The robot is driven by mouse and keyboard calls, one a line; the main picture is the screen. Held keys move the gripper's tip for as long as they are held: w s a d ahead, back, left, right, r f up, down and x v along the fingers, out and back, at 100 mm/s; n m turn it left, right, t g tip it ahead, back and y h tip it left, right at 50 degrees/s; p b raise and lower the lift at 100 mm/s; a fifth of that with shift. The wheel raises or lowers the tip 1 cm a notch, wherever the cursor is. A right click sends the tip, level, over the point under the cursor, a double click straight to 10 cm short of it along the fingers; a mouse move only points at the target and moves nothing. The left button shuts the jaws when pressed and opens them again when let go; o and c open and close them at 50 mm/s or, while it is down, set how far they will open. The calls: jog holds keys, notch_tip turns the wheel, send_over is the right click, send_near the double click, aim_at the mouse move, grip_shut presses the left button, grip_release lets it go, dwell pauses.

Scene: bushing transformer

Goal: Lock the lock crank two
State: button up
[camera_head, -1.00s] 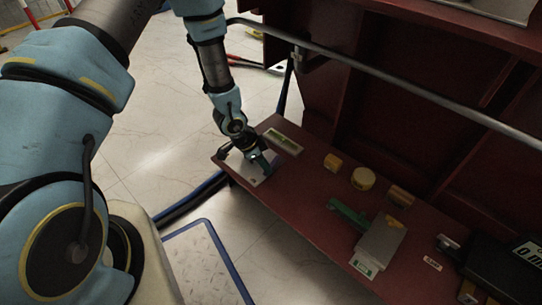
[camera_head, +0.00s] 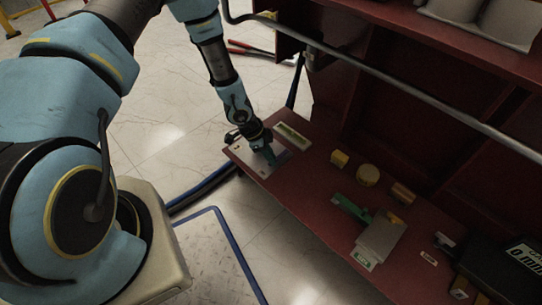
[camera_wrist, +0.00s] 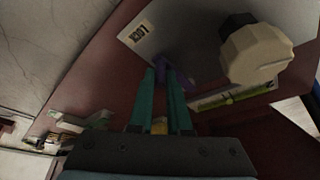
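My gripper (camera_head: 270,156) reaches down over a light metal plate (camera_head: 247,157) at the left end of the red shelf. In the wrist view, my gripper's two teal fingers (camera_wrist: 161,74) point at the same plate (camera_wrist: 190,30), with a narrow gap between them. A small purplish piece (camera_wrist: 161,64), perhaps the crank, sits at the fingertips. I cannot tell whether they hold it. A label reading LOCK (camera_wrist: 138,36) is on the plate beside it. A large beige knob (camera_wrist: 256,52) stands right of the fingers. In the head view, the gripper hides the crank area.
A green strip in a pale frame (camera_head: 292,135) lies behind the plate. A yellow block (camera_head: 339,159), a round yellow piece (camera_head: 367,175) and a green handle (camera_head: 350,208) by a grey box (camera_head: 379,240) are farther right. A grey rail (camera_head: 400,84) crosses above the shelf.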

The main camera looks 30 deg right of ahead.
jog(key=o, duration=0.5)
jog(key=shift+c, duration=0.2)
jog(key=p+v, duration=0.4)
jog(key=v, duration=0.6)
jog(key=shift+r, duration=0.4)
jog(key=shift+w+a, duration=0.1)
jog(key=shift+w, duration=0.05)
jog(key=w+a+r+n+t+y, duration=0.2)
jog(key=w+a+r+n, duration=0.3)
jog(key=a+r, duration=0.4)
jog(key=w+a+r+n+t+y, duration=0.1)
jog(key=w+a+r+n+t, duration=0.1)
jog(key=w+a+r+n, duration=0.5)
jog(key=s+a+r+n+y, duration=0.1)
jog(key=s+a+r+n, duration=0.35)
jog(key=a+r, duration=0.55)
jog(key=s+a+r+n, duration=0.5)
jog(key=a+r+n, duration=0.1)
jog(key=n, duration=0.1)
notch_tip(320, 180, up, 29)
jog(key=p, duration=2.9)
jog(key=shift+d+f+p, duration=0.2)
jog(key=shift+d+p, duration=0.05)
jog(key=shift+p, duration=0.1)
